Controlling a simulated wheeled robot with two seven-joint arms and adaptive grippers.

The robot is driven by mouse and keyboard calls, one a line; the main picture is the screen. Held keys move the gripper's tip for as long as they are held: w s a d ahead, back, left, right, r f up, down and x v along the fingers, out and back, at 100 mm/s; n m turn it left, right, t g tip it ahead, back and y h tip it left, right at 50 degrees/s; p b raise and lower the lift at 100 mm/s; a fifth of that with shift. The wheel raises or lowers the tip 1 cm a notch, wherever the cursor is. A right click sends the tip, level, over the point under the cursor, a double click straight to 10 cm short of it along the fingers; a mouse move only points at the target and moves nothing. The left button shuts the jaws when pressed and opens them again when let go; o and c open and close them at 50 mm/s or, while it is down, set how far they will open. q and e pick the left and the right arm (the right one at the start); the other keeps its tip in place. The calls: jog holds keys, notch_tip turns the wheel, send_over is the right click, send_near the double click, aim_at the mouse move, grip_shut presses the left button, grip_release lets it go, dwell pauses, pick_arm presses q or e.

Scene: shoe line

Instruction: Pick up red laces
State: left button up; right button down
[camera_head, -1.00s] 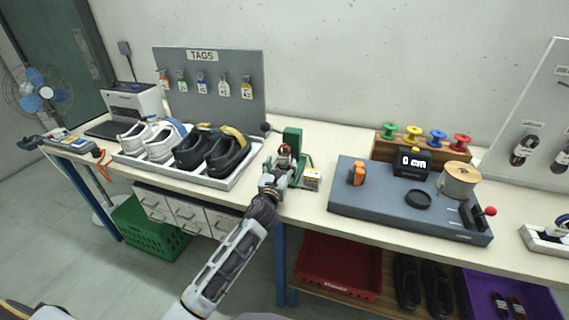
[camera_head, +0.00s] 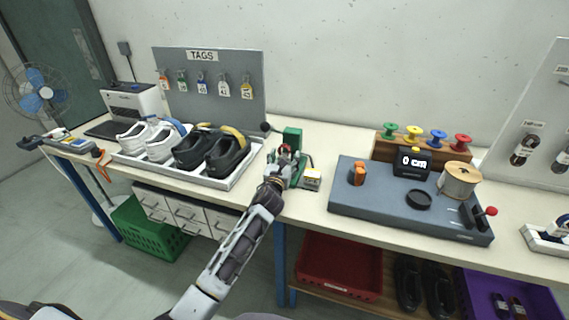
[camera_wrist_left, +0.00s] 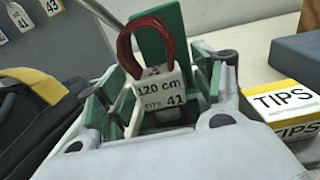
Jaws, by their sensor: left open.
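The red laces are a looped bundle (camera_wrist_left: 146,38) with a white paper band marked "120 cm" and "41" in the left wrist view. They stand against a green holder (camera_wrist_left: 174,30). My left gripper (camera_wrist_left: 158,98) is open, with its green-padded fingers on either side of the banded bundle. In the head view the left gripper (camera_head: 284,162) is at the green device (camera_head: 292,138) on the bench, and the laces are small and mostly hidden there. I cannot tell whether the fingers touch the band. My right gripper is not in view.
A yellow and white TIPS box (camera_head: 312,179) stands just right of the left gripper. A shoe tray (camera_head: 237,179) with white and black shoes lies to the left. A grey-blue measuring station (camera_head: 375,210) lies to the right.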

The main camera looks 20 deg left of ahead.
pick_arm(q)
jog(key=c, duration=1)
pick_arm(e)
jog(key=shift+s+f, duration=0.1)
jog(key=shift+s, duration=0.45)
pick_arm(q)
jog(key=shift+r, duration=0.2)
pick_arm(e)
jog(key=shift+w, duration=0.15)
